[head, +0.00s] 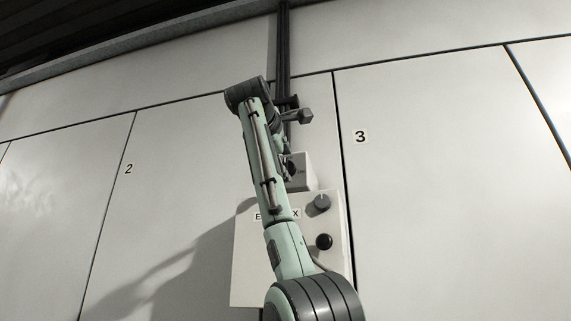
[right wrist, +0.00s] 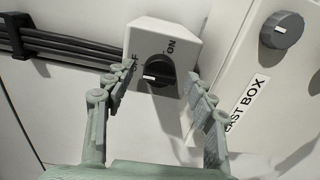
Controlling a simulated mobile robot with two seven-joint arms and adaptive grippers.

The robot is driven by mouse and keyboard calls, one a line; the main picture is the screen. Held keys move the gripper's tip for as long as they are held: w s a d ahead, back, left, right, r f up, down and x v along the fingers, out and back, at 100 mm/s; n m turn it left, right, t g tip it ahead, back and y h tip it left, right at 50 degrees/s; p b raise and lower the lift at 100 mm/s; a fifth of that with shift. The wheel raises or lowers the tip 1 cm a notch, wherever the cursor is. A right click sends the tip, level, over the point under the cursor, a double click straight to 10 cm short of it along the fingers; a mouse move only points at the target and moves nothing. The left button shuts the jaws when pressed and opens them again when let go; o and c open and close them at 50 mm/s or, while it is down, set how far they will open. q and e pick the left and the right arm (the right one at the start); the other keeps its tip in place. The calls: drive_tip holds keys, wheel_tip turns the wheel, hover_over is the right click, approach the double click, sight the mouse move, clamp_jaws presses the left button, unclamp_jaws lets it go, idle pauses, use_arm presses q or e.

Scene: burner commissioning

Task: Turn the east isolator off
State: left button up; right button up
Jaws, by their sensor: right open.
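The east isolator (right wrist: 188,38) is a small pale box with a black rotary knob (right wrist: 158,68). OFF is marked at the knob's left and ON at its upper right. A white mark lies across the knob's lower left, on the OFF side. My right gripper (right wrist: 161,77) is open, its fingers on either side of the knob; I cannot tell whether they touch it. In the head view the isolator (head: 302,172) sits above the east box, and my right arm hides part of it and most of the gripper. My left gripper is not in view.
The east box (head: 245,275) on the wall carries a grey knob (head: 321,203) and a black knob (head: 324,241). In the right wrist view the grey knob (right wrist: 282,30) is right of the gripper. Dark cables (right wrist: 75,45) run to the isolator. Wall panels are numbered 2 and 3.

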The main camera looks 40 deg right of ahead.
drive_tip(key=v, duration=1.1)
idle(0.3)
